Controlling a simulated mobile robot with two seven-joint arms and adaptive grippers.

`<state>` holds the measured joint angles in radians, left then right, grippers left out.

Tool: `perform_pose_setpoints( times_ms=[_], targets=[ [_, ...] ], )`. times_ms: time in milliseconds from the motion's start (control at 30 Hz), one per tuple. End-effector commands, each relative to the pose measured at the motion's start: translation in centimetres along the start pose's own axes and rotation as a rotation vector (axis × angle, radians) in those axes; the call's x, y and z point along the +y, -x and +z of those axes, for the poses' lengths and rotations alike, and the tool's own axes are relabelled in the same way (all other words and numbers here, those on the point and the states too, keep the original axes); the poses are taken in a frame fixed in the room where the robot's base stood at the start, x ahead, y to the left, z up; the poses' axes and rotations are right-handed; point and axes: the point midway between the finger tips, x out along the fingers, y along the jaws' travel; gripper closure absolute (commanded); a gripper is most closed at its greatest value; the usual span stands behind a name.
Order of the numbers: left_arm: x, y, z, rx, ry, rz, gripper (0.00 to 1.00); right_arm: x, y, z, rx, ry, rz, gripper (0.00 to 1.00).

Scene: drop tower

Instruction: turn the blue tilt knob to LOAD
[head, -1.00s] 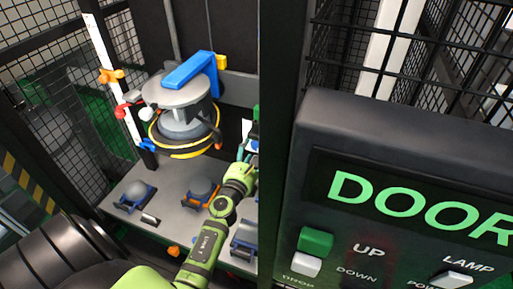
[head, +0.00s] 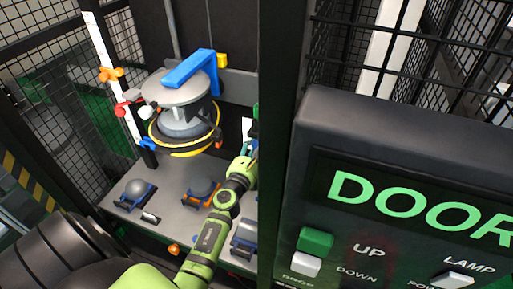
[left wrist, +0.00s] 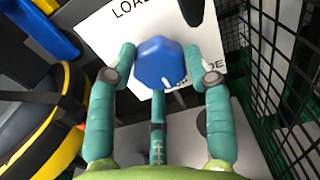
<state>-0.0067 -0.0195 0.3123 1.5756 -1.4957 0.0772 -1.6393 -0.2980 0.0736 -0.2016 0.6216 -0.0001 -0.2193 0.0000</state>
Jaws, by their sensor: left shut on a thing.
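In the left wrist view, the blue tilt knob (left wrist: 158,62) is a faceted knob in front of a white label plate (left wrist: 100,35). A short white mark shows near its lower right edge. The plate reads "LOA…" at the upper left and "…DE" at the right, the rest being covered. My left gripper (left wrist: 162,72) is shut on the knob, with teal fingers on its left and right sides and a third finger below. In the head view, my left arm reaches to the dark post, which hides most of the gripper and the knob. My right gripper is not in view.
A wide dark post (head: 281,130) and a DOOR control box (head: 400,125) stand right of my arm. A round platform (head: 180,88) with a blue arm (head: 190,70) stands behind. Wire mesh (left wrist: 285,70) is close on the right.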

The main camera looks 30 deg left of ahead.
Motion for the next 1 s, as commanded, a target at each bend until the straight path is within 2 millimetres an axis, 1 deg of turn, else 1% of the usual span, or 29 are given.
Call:
perform_pose_setpoints(
  times_ms=[267,500,1000],
  targets=[
    [0.05,-0.05,0.1,-0.002,0.145,0.0,0.82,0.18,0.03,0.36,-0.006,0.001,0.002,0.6],
    [0.03,-0.06,0.11,-0.002,0.36,0.0,0.82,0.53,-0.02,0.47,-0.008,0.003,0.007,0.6],
    [0.03,-0.07,0.15,-0.003,0.839,0.0,0.82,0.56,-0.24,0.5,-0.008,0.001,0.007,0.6]
  ],
)
